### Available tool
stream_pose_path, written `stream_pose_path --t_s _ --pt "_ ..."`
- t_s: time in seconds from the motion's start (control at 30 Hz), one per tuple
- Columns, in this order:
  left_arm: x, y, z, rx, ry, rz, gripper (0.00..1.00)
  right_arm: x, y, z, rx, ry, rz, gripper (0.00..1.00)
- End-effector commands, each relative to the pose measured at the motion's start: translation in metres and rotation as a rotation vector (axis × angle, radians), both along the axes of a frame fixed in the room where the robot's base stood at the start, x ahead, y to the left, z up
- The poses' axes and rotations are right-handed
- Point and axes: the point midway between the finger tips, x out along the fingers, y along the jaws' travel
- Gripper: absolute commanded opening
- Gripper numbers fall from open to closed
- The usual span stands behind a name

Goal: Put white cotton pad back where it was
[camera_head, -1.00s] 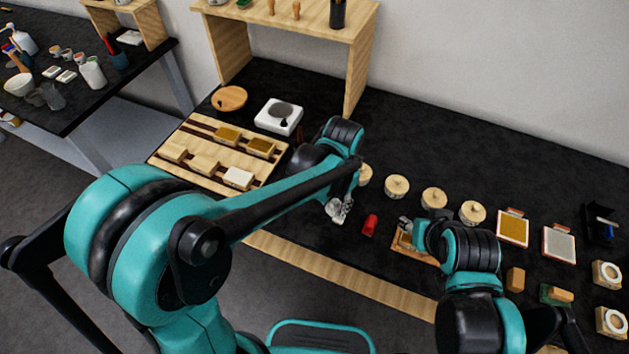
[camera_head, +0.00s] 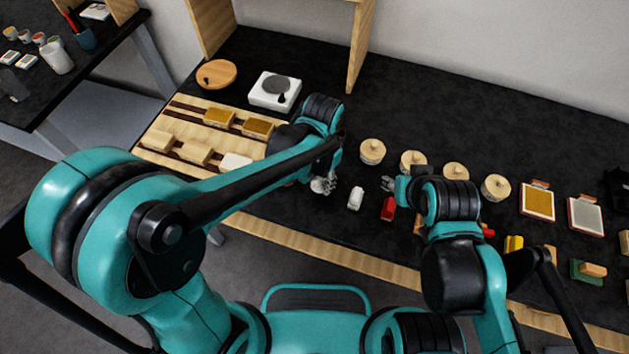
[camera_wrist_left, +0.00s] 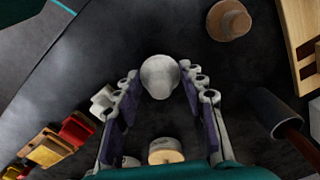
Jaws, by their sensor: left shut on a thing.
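The white cotton pad appears to be the pale rounded piece (camera_wrist_left: 160,76) between the fingertips in the left wrist view. My left gripper (camera_head: 324,186) is shut on it, over the black tabletop right of the slotted wooden rack (camera_head: 180,158). In the head view the gripper mostly hides the pad. A small white piece (camera_head: 355,198) and a red piece (camera_head: 388,208) lie just to its right. My right gripper (camera_head: 388,184) is behind the red piece; its finger opening is too small to judge.
The rack holds gold, tan and white blocks, with a white scale (camera_head: 275,90) and a round wooden board (camera_head: 216,73) behind it. Several lidded pots (camera_head: 372,151) stand in a row. Framed panels (camera_head: 537,202) lie at right. The back middle of the table is clear.

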Motion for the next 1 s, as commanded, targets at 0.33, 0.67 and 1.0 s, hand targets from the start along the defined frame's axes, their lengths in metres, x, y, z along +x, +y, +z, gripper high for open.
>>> stream_pose_path --t_s 0.33,0.67,1.0 --pt "-0.006 0.001 -0.026 0.000 0.000 -0.003 0.09 0.000 0.000 -0.020 0.000 0.000 0.000 0.40" --pt "-0.006 0.001 -0.029 0.000 0.000 -0.002 0.62 0.000 0.000 -0.023 0.000 0.000 0.000 0.40" --pt "-0.006 0.001 -0.023 0.000 0.000 -0.002 0.62 0.000 0.000 -0.018 0.000 0.000 0.000 0.40"
